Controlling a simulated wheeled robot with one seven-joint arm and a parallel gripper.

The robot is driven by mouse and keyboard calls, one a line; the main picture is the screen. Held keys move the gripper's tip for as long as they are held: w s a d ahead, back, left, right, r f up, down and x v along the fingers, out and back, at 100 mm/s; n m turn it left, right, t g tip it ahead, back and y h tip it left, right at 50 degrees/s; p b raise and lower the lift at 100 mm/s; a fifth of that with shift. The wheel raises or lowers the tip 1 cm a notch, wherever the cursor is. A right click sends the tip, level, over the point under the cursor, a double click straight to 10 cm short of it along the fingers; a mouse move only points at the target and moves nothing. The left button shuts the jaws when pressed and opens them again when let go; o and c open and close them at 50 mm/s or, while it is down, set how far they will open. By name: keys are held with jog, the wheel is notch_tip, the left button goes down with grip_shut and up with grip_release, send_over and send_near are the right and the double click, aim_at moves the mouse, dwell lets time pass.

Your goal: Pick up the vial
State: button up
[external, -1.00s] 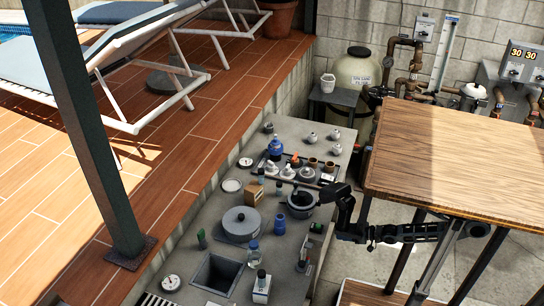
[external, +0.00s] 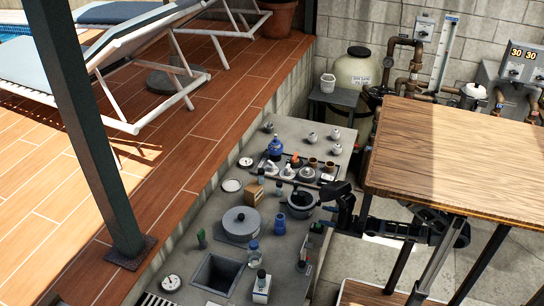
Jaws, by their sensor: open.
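Several small bottles stand on the grey counter (external: 190,262), and I cannot tell for certain which is the vial. A slim green vial-like tube (external: 202,238) stands at the counter's left side. Small dark-capped vials (external: 279,189) stand near the middle, beside a blue jar (external: 281,221). My gripper (external: 326,194) is at the counter's right edge, by the dark grey mortar-like bowl (external: 301,207). It is open. Its fingertips are small and dark here, and I see nothing held between them.
A lidded grey pot (external: 240,222), a clear blue-capped bottle (external: 253,253) and a white-labelled bottle (external: 262,287) crowd the near counter. A square sink opening (external: 217,273) lies in front. A wooden table (external: 465,160) stands close to my arm on the right.

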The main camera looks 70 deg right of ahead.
jog(key=w+d+r+n+t+p, duration=0.2)
jog(key=w+d+r+n+t, duration=0.15)
jog(key=w+r+n, duration=0.7)
notch_tip(320, 180, up, 6)
jog(key=n+g+h+p, duration=0.5)
jog(key=n+h+p, duration=0.2)
jog(key=n, duration=0.9)
send_over(261, 170)
jog(key=v, duration=0.3)
jog(key=f, duration=0.2)
jog(key=w+f, duration=0.1)
jog(key=f, duration=0.1)
jog(key=w+f+b, duration=0.1)
jog(key=f, duration=0.2)
jog(key=shift+d, duration=0.4)
jog(key=shift+w+d, duration=0.15)
jog(key=shift+w, duration=0.25)
jog(key=shift+c, duration=0.2)
grip_shut()
